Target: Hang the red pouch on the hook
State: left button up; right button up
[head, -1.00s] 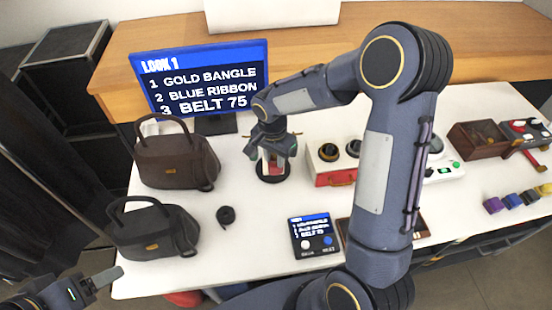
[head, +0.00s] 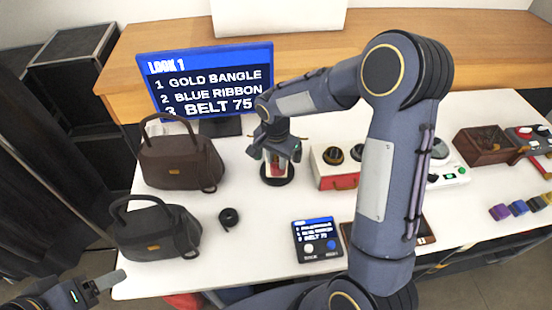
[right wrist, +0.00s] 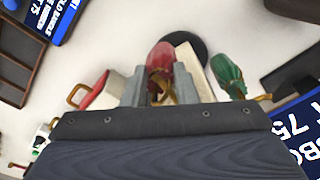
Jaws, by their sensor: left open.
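The red pouch (right wrist: 163,56) shows between and just beyond the fingers of my right gripper (right wrist: 160,84) in the right wrist view, with gold cord or trim between the fingers. In the head view the red pouch (head: 278,170) is a small patch among the fingers of my right gripper (head: 279,164), above a dark round base (head: 277,180). Whether the fingers press on the pouch is unclear. A green pouch (right wrist: 228,73) is beside the right-hand finger, near a gold hook-like piece (right wrist: 264,97). My left gripper (head: 103,285) is open and empty at the lower left.
Two dark handbags (head: 180,163) stand on the left of the white table, with a rolled black belt (head: 229,218) beside them. A screen (head: 207,83) stands behind. A red-fronted case (head: 338,182), a tablet (head: 317,240) and a wooden box (head: 486,145) are to the right.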

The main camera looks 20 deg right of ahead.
jog(key=o, duration=0.5)
jog(key=shift+w+d+f, duration=0.15)
jog(key=shift+d, duration=0.4)
jog(key=shift+w+r, duration=0.1)
jog(key=shift+r, duration=0.35)
jog(key=r, duration=0.2)
jog(key=a+r, duration=0.1)
jog(key=r, duration=0.4)
jog(key=shift+s+a, duration=0.15)
jog(key=shift+s, duration=0.2)
jog(key=s+d+r+n+t+y, duration=0.2)
jog(key=s+r+n+y, duration=0.3)
jog(key=s, duration=0.8)
jog(key=s+a+n+t, duration=0.1)
jog(key=s, duration=0.2)
jog(key=s+n+t, duration=0.1)
jog(key=s+n, duration=0.1)
jog(key=s, duration=0.2)
jog(key=s+a+n+t, duration=0.1)
jog(key=s, duration=0.2)
jog(key=shift+s+a+r+h, duration=0.3)
